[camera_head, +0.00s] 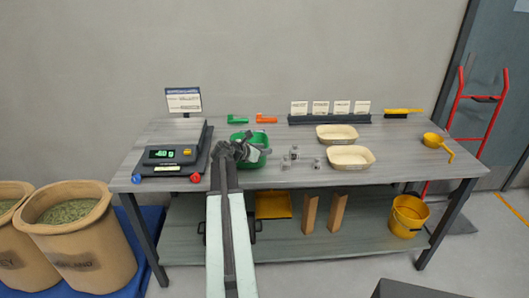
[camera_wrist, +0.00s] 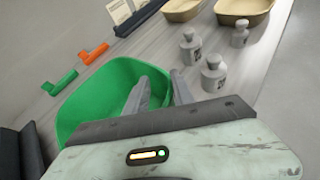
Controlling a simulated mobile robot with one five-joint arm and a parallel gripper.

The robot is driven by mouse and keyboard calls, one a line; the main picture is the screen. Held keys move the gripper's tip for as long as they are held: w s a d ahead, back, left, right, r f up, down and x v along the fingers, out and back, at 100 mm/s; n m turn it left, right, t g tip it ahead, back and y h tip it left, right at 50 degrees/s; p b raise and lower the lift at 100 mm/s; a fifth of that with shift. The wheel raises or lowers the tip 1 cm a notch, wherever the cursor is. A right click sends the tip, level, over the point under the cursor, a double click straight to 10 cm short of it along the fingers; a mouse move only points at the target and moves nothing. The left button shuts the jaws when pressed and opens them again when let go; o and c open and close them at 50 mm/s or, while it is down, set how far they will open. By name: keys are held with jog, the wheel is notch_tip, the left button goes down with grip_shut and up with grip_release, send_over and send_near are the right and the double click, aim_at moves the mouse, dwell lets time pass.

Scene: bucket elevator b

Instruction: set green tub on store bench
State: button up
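The green tub (camera_head: 263,141) is at the bench's front middle, just right of the scale, and looks upright and empty. In the wrist view the tub (camera_wrist: 85,105) fills the left centre. My gripper (camera_head: 244,150) is at the tub's near side. In the wrist view my gripper (camera_wrist: 160,76) has its fingers apart, one inside the tub and one by the outer side of its right wall, with green wall between them. The grey bench (camera_head: 385,165) is under the tub; my arm hides part of the tub's near side.
A scale (camera_head: 172,155) stands left of the tub. Small grey weights (camera_head: 294,154) and two cream trays (camera_head: 350,157) (camera_head: 337,133) lie to the right. Green (camera_head: 238,120) and orange (camera_head: 266,118) scoop-like pieces lie behind. A yellow scoop (camera_head: 433,140) is far right.

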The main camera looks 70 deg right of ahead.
jog(key=shift+r, duration=0.1)
jog(key=shift+a+r+p, duration=0.25)
jog(key=shift+p, duration=0.1)
jog(key=p+v, duration=0.4)
jog(key=v, duration=0.7)
jog(key=shift+w, duration=0.15)
jog(key=shift+a+f, duration=0.1)
jog(key=shift+a, duration=0.05)
